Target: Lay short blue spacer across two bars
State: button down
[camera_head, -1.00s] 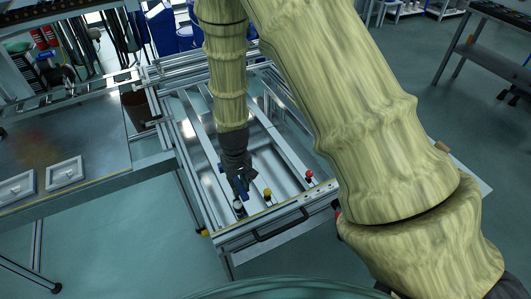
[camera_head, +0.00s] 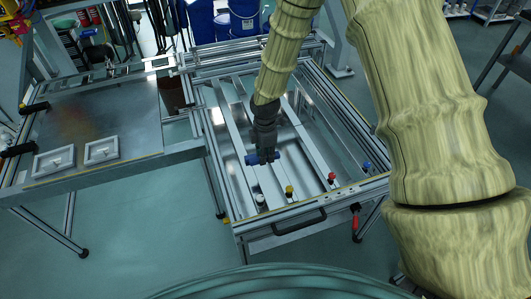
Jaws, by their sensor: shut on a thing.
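My gripper (camera_head: 264,156) points down over the metal frame fixture. It is shut on the short blue spacer (camera_head: 251,159), whose blue ends show on both sides of the jaws. The spacer lies roughly left to right in the picture, over the left and middle part of the fixture. A left bar (camera_head: 232,128) and a right bar (camera_head: 309,144) run from back to front on either side of the gripper. I cannot tell whether the spacer touches a bar; my gripper hides part of it.
White (camera_head: 259,198), yellow (camera_head: 289,190), red (camera_head: 331,177) and blue (camera_head: 367,166) knobs stand along the fixture's front rail. A black handle (camera_head: 299,222) is on its front. A metal table (camera_head: 110,117) with two white frames (camera_head: 54,161) adjoins on the left.

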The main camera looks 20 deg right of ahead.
jog(key=shift+d+r+p, duration=0.1)
jog(key=shift+p, duration=0.25)
notch_tip(320, 180, down, 7)
jog(key=b, duration=0.2)
jog(key=shift+b, duration=0.4)
jog(key=shift+f, duration=0.6)
dwell(0.8)
jog(key=c, duration=1.2)
grip_release()
jog(key=shift+r, duration=0.15)
